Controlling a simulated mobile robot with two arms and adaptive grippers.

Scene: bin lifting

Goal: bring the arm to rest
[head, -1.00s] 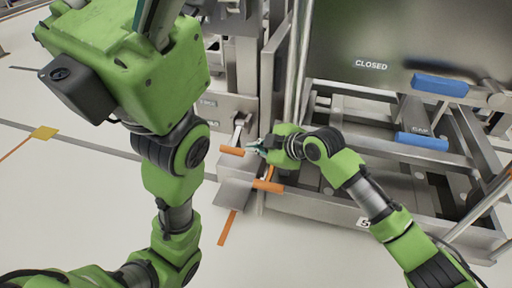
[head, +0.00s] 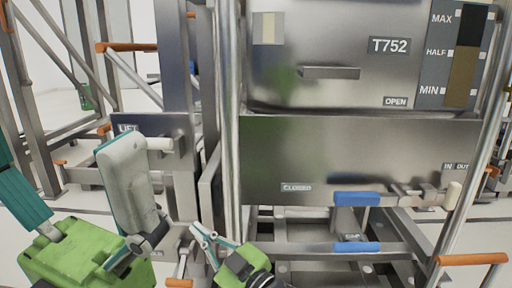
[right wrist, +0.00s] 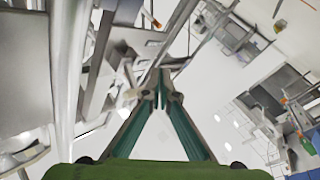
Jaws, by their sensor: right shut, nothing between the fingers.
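My right gripper (head: 203,238) shows at the bottom middle of the head view. Its teal fingers are together and hold nothing. It is in front of the steel frame, left of the blue handles. In the right wrist view the fingertips (right wrist: 162,92) meet, with nothing between them. My left gripper (head: 65,165) is large and close at the lower left of the head view. Its two fingers stand far apart, with the left one cut by the picture edge. I see nothing held between them.
The steel bin machine (head: 350,150) with a closed lower panel fills the right. Blue handles (head: 357,198) and an orange bar (head: 473,259) stick out low in front. A post with a LIFT label (head: 127,127) stands behind my left gripper.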

